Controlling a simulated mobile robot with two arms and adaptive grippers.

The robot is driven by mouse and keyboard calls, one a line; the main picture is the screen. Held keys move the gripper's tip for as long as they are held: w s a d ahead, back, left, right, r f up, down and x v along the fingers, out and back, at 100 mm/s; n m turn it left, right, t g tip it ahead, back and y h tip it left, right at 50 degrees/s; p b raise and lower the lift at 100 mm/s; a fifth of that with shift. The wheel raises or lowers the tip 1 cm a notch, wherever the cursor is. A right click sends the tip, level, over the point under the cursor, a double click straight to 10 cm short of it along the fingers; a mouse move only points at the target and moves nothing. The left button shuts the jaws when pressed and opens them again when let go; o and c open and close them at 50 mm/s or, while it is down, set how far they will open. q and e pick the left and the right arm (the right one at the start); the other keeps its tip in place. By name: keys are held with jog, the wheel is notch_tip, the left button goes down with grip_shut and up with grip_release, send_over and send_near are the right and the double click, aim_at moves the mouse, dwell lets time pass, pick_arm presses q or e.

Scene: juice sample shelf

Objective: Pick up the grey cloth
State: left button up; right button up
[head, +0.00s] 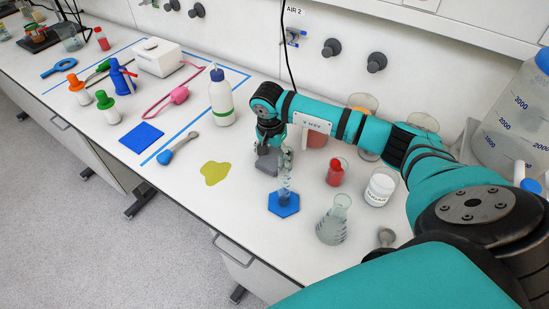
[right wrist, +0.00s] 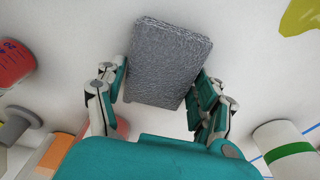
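The grey cloth (head: 267,162) is a thick folded block on the white bench, below my right gripper (head: 282,150) in the head view. In the right wrist view the rough grey cloth (right wrist: 170,55) shows between the two spread fingers of my right gripper (right wrist: 160,85). One finger stands along each side of it, very close to its edges; I cannot tell if they touch. My right gripper looks open. The head view shows the cloth partly covered by the gripper and wrist. My left gripper is not in view.
A blue-based measuring cylinder (head: 284,198) stands close in front of the gripper. A red beaker (head: 335,173), a white jar (head: 380,188) and a flask (head: 333,222) stand to the right. A yellow-green spill (head: 214,173) and a white bottle (head: 221,100) are to the left.

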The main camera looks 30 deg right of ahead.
aim_at(273, 157)
jog(key=c, duration=0.5)
jog(key=shift+o, duration=0.2)
jog(key=shift+r, duration=0.15)
jog(key=shift+w+r+b, duration=0.1)
jog(key=shift+r+b, duration=0.45)
jog(key=shift+r, duration=0.05)
jog(key=shift+s+a+r+b, duration=0.2)
jog(key=shift+r+b, duration=0.15)
jog(key=shift+r, duration=0.15)
jog(key=shift+s+a+r+b, duration=0.1)
jog(key=shift+a+r+b, duration=0.15)
jog(key=shift+r, duration=0.2)
jog(key=s+a+b, duration=0.1)
jog(key=s+a, duration=0.1)
jog(key=a, duration=0.2)
jog(key=s+a+r+b, duration=0.1)
jog(key=s+a, duration=0.1)
jog(key=a, duration=0.2)
jog(key=s+a+b, duration=0.2)
jog(key=a, duration=0.2)
jog(key=shift+s+r, duration=0.15)
jog(key=shift+r, duration=0.05)
jog(key=shift+s+a+r, duration=0.15)
jog(key=shift+s+a, duration=0.25)
jog(key=shift+a, duration=0.25)
